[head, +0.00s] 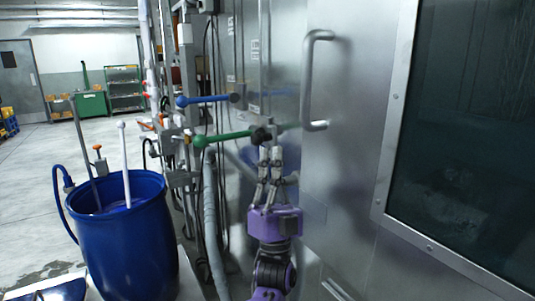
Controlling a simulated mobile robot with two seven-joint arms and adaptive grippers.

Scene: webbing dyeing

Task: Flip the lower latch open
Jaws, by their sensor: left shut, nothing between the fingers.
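Two lever handles stick out to the left from the steel cabinet front, one above the other. The upper one is blue (208,99). The lower one is green (222,137), lies nearly level, and has a round knob at its left end and a dark pivot at its right end. I cannot tell for sure which part is the lower latch; the green lever is the lower of the two. My left gripper (270,153) points up with its fingers shut and empty, just below the green lever's pivot. I cannot tell whether it touches. My right gripper is out of view.
A steel door (345,160) with a vertical grab handle (308,85) and a dark window (465,140) fills the right side. A blue barrel (125,245) with rods in it stands at the lower left. Pipes and hoses run beside the cabinet. Open floor (50,155) lies behind.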

